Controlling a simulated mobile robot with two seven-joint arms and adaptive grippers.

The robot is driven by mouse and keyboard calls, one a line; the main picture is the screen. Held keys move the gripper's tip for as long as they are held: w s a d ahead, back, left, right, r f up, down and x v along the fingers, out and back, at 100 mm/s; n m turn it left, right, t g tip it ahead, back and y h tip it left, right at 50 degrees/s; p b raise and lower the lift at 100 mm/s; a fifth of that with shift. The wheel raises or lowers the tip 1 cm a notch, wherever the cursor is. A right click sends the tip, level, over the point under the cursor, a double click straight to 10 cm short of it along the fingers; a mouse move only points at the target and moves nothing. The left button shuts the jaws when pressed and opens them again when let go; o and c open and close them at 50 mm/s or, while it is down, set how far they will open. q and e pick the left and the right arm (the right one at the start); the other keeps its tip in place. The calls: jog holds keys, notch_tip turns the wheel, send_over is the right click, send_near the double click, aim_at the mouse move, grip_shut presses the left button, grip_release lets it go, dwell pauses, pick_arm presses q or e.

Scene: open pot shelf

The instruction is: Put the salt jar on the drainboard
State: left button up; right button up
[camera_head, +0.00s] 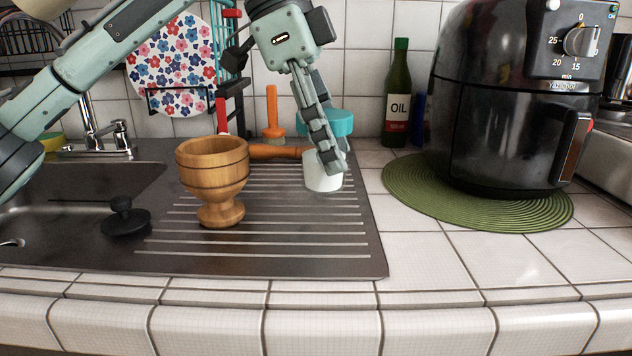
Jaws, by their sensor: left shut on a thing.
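The small white salt jar (323,182) is at the right part of the ridged metal drainboard (290,245). My left gripper (328,163) reaches down from above and is shut on the jar, its fingers hiding part of the jar's upper side. The jar looks about upright. I cannot tell whether its base touches the drainboard or hangs just above it. My right gripper is not in view.
A black sink plug (124,218) lies near the sink. A teal item (340,121), oil bottle (397,100) and air fryer (505,110) stand behind and right. The front drainboard is clear.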

aim_at(331, 185)
pick_arm(q)
jog(key=shift+f, duration=0.95)
notch_tip(331, 185, down, 3)
jog(key=shift+b, duration=0.3)
jog(key=shift+f, duration=0.35)
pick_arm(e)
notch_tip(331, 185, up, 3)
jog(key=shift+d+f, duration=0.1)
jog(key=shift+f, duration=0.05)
pick_arm(q)
jog(key=o, duration=1.3)
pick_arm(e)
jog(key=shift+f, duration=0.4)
